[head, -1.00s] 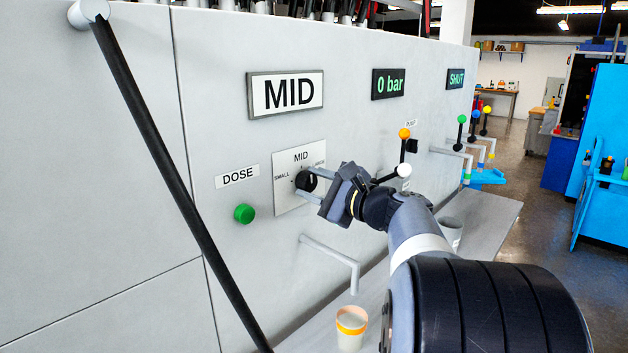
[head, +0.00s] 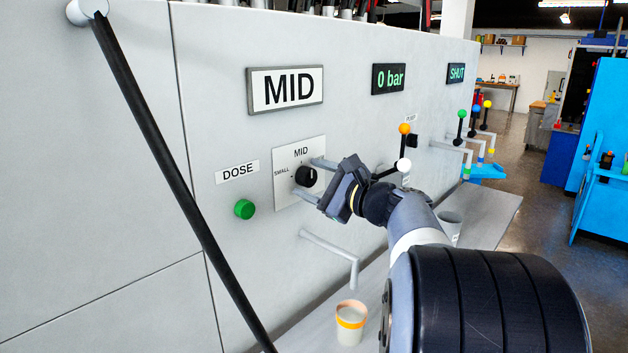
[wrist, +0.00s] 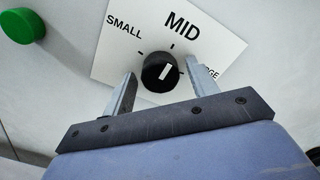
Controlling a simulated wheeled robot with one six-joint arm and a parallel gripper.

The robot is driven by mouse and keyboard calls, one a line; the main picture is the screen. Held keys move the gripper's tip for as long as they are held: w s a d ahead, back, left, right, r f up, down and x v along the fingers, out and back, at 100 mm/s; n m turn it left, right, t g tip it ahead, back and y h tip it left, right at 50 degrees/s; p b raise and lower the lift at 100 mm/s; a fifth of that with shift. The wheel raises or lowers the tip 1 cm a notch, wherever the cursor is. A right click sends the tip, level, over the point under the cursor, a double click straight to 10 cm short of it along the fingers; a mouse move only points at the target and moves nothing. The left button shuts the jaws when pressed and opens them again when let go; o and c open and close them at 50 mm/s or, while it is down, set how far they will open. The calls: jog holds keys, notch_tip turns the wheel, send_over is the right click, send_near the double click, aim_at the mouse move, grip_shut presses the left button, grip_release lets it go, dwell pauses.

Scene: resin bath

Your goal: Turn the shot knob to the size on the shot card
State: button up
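The shot card (head: 285,91) on the grey machine front reads MID. The black shot knob (head: 306,177) sits on a white plate (head: 286,196) marked SMALL, MID and LARGE. In the wrist view the white line on the knob (wrist: 158,76) points toward the MID tick. LARGE is partly hidden behind a finger. My gripper (wrist: 158,67) is open, with one finger on each side of the knob and a visible gap to it on both sides. It holds nothing.
A green DOSE button (head: 244,209) is left of the plate. Below, a spout (head: 332,256) sticks out above an orange-banded cup (head: 350,325) on the shelf. A lever with an orange ball (head: 404,129) stands right of my gripper. A black slanted bar (head: 170,165) crosses the left.

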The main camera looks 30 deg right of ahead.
jog(key=shift+o, duration=0.2)
jog(key=b+v, duration=0.2)
jog(key=v, duration=0.8)
jog(key=shift+s, duration=0.4)
jog(key=shift+d, duration=0.15)
jog(key=p+x, duration=0.2)
jog(key=x, duration=0.9)
